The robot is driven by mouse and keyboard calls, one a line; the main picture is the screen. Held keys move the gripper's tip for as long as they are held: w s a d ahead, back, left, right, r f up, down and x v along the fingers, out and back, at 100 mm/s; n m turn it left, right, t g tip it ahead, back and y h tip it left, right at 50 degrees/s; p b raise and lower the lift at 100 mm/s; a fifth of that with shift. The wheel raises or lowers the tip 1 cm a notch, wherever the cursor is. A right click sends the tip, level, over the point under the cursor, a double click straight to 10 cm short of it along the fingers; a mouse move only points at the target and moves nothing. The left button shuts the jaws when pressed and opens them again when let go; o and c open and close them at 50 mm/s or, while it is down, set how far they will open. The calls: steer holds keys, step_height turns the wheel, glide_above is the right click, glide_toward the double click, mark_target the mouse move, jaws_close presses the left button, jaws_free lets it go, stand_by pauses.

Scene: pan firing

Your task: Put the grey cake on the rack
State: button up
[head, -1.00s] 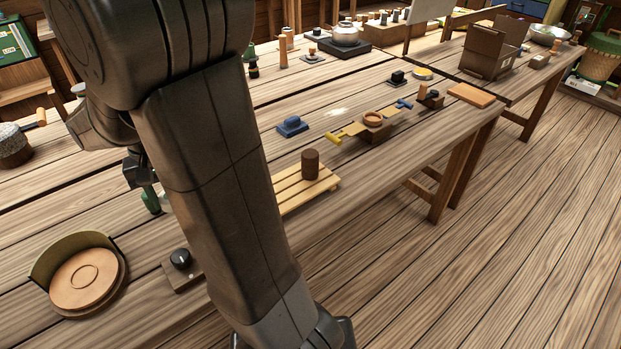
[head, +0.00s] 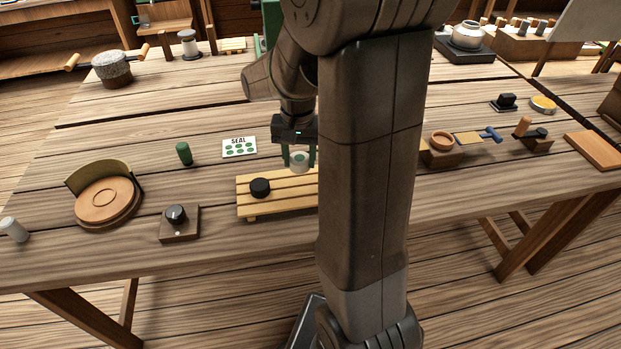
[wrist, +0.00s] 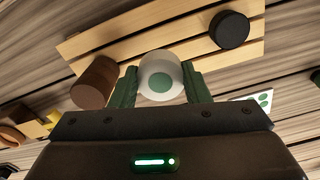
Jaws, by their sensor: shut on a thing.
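My gripper (head: 299,158) has green fingers and is shut on a pale grey cake (wrist: 161,78) with a green dot on its end; the cake also shows in the head view (head: 299,163). The slatted wooden rack (head: 275,205) stands at the table's front, and the wrist view shows it behind the cake (wrist: 130,43). The cake is by the rack's far side in the head view; whether it touches the rack I cannot tell. A low black cake (wrist: 229,30) and a taller brown cylinder (wrist: 94,82) are on the rack, either side of the held cake. My arm hides the rack's right part.
A SEAL card (head: 239,148), a green cylinder (head: 184,153), a knob box (head: 178,222) and a round turntable (head: 104,202) are left of the rack. A white cylinder (head: 13,229) is at far left. Small tools and an orange-brown board (head: 594,149) are at right.

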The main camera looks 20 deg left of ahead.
mark_target(300, 187)
step_height(300, 187, down, 6)
steer(key=shift+f, duration=0.25)
steer(key=shift+f, duration=0.1)
steer(key=o, duration=1)
step_height(300, 187, up, 12)
steer(key=shift+r, duration=0.15)
